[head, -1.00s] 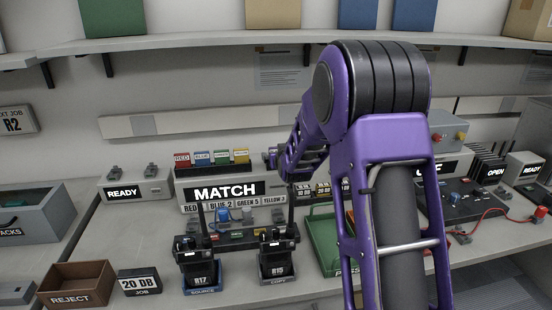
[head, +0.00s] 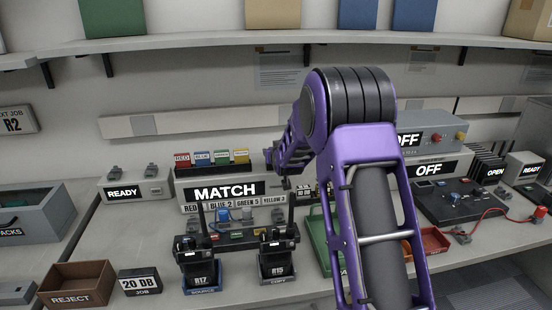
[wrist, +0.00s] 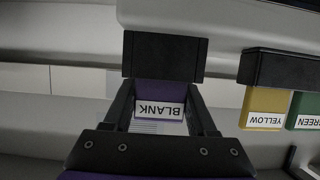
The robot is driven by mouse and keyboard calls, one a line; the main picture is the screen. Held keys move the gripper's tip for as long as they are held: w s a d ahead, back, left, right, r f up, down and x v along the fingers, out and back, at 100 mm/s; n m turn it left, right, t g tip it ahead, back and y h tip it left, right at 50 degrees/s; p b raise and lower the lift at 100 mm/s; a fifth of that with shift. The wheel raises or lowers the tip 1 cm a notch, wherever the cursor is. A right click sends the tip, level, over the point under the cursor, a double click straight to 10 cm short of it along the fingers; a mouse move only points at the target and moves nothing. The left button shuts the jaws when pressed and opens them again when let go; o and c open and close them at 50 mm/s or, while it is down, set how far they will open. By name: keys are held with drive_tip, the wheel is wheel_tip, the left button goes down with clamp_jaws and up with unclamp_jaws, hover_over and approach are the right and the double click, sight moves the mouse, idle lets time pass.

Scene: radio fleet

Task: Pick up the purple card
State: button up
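The purple card (wrist: 158,94), with a white label reading BLANK upside down, shows in the wrist view against a black holder (wrist: 165,55). My gripper (wrist: 162,105) is open, with one black finger on each side of the card. I cannot tell whether the fingers touch it. In the head view my gripper (head: 277,160) is small, at the right end of the coloured card row, and the purple card is not visible there.
Beside it in the wrist view are a yellow card (wrist: 264,106) and a green card (wrist: 306,110) in a black rack (wrist: 280,68). The head view shows radios R17 (head: 200,262) and R15 (head: 277,258), a MATCH panel (head: 225,192) and a shelf (head: 230,42) above.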

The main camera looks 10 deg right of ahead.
drive_tip(key=c, duration=0.8)
drive_tip(key=shift+o, duration=0.2)
